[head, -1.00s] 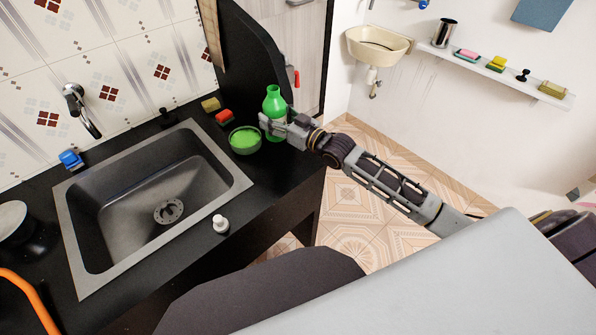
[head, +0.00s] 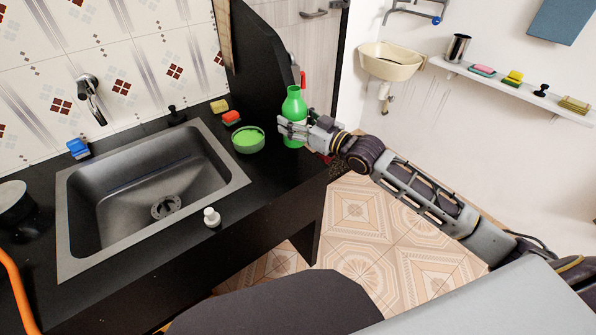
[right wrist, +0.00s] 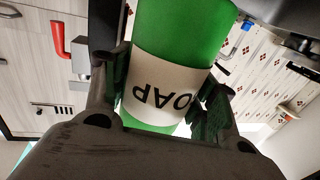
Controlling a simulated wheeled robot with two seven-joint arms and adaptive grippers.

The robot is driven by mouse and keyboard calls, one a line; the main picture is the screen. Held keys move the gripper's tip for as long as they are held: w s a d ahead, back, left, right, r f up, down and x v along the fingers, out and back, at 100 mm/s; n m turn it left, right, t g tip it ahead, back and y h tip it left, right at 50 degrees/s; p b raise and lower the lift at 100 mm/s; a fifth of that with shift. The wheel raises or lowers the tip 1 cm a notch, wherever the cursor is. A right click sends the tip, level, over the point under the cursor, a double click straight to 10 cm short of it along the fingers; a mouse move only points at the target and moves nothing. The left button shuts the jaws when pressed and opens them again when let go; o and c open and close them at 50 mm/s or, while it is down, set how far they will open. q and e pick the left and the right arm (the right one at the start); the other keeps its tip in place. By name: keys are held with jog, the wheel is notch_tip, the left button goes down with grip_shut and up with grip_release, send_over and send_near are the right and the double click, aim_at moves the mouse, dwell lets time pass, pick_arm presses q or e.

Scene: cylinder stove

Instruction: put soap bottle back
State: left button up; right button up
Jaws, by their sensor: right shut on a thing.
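Whether the bottle's base touches the counter is hard to tell. My left gripper is not in view.
A metal sink (head: 150,190) fills the middle of the counter (head: 262,185). A small white bottle (head: 211,217) stands at the sink's front edge. A wall shelf (head: 500,81) and a basin (head: 391,62) are at right.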

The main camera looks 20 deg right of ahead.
dwell(0.5)
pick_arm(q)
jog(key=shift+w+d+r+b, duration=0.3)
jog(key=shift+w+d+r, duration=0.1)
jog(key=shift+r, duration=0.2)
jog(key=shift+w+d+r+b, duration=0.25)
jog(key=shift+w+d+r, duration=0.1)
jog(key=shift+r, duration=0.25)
pick_arm(e)
jog(key=shift+f, duration=3.05)
